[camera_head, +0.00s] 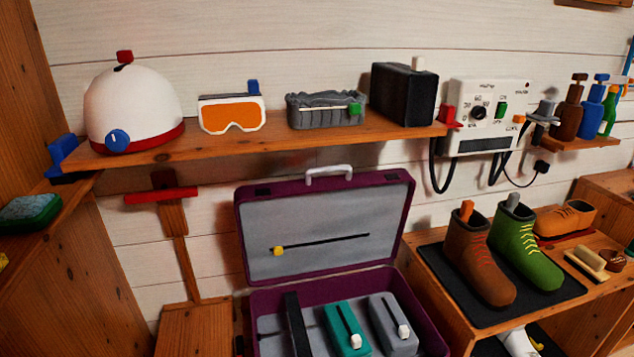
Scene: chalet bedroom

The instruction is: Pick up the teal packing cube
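The teal packing cube (338,318) lies in the lower half of the open purple suitcase (266,303) at the bottom centre. It has a dark line along its top and a white pull near its front end. A grey packing cube (384,315) lies just right of it, also with a white pull. A black upright piece (297,325) stands to its left. The bottom of the picture cuts off the near part of the suitcase. Neither of my grippers shows in the head view.
The suitcase lid (305,263) stands open behind the cubes. A wooden shelf (230,144) above holds a white helmet (130,105), orange goggles (232,114), a grey pouch (312,111) and a black box (402,95). Boots (482,262) stand on a bench at right.

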